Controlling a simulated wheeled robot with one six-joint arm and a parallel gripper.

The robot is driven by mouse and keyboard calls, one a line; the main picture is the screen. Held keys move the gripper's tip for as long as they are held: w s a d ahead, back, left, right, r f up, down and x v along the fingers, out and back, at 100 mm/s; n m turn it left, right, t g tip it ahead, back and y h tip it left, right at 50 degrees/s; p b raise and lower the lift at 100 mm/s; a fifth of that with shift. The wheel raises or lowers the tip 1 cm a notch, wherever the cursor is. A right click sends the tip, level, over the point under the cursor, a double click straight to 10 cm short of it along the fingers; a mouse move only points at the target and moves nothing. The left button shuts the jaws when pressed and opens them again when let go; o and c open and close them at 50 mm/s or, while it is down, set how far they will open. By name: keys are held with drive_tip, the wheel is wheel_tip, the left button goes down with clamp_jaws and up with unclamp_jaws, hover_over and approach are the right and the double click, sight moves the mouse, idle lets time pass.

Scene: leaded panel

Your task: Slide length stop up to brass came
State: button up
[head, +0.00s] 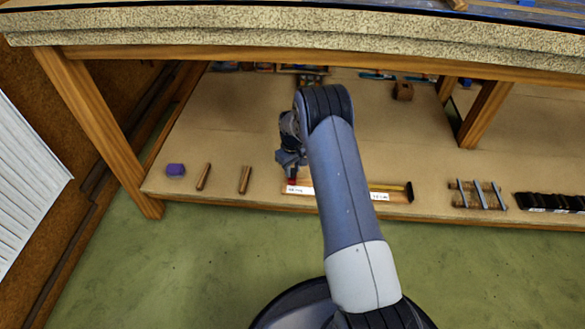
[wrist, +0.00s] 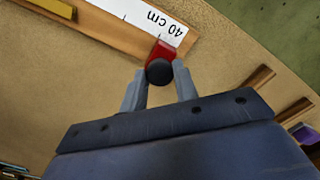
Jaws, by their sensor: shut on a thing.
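The length stop is a small red block with a round black knob (wrist: 160,72) on the wooden measuring board (wrist: 110,28). In the head view the red of the stop (head: 292,182) shows at the board's left part. My gripper (wrist: 160,84) is shut on the stop, its fingers on either side of the knob. It reaches down over the board in the head view (head: 291,172). The brass came (wrist: 48,6) is a yellow strip on the board, apart from the stop. It shows right of my arm in the head view (head: 385,187); my arm hides its middle stretch.
White scale labels, one reading 40 cm (wrist: 165,22), lie along the board. A black end block (head: 409,192) is at its right. Two wooden sticks (head: 203,176) and a purple block (head: 176,170) lie left. A rack (head: 480,195) stands right. The bench top (head: 300,35) overhangs the shelf.

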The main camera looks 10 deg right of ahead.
drive_tip(key=shift+c, duration=1.1)
drive_tip(key=s+d, duration=0.1)
drive_tip(key=d, duration=0.3)
drive_tip(key=s+d, duration=0.1)
drive_tip(key=d, duration=0.2)
drive_tip(key=s+d+p, duration=0.1)
drive_tip(key=d, duration=0.3)
drive_tip(key=shift+s+d, duration=0.3)
drive_tip(key=shift+s, duration=0.1)
drive_tip(key=o, duration=1)
drive_tip(key=shift+c, duration=0.2)
wheel_tip(320, 180, up, 11)
drive_tip(key=p, duration=0.3)
drive_tip(key=shift+p, duration=0.4)
drive_tip(key=shift+f, duration=0.15)
